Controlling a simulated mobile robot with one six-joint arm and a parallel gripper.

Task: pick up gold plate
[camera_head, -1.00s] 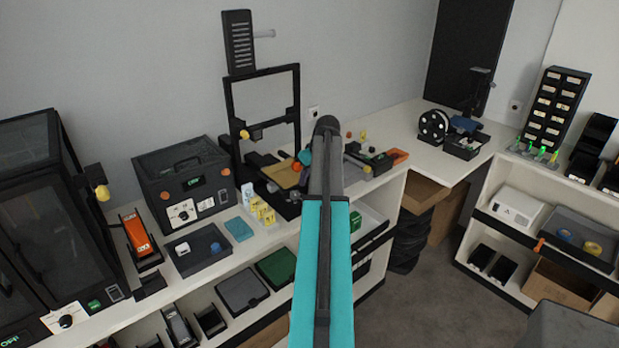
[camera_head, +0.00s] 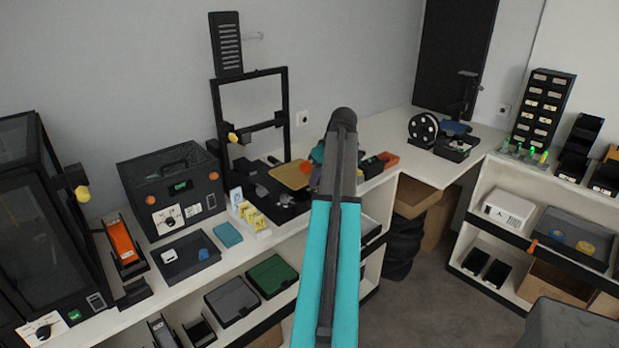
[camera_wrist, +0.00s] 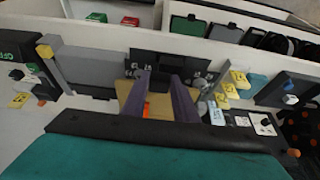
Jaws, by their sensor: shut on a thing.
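The gold plate (camera_head: 290,175) shows as a flat tan-gold sheet over the black bed of the 3D printer (camera_head: 281,92), just left of my arm. In the wrist view the gold plate (camera_wrist: 158,104) lies between and behind the two grey-purple fingers of my gripper (camera_wrist: 161,77). My gripper is shut on the plate. In the head view my arm hides most of the gripper and the plate's right side. The exact contact between fingers and plate is hard to make out.
The printer's upright frame stands close behind the plate. A dark box machine (camera_head: 172,190) is to the left. A spool (camera_head: 423,131) stands at the right.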

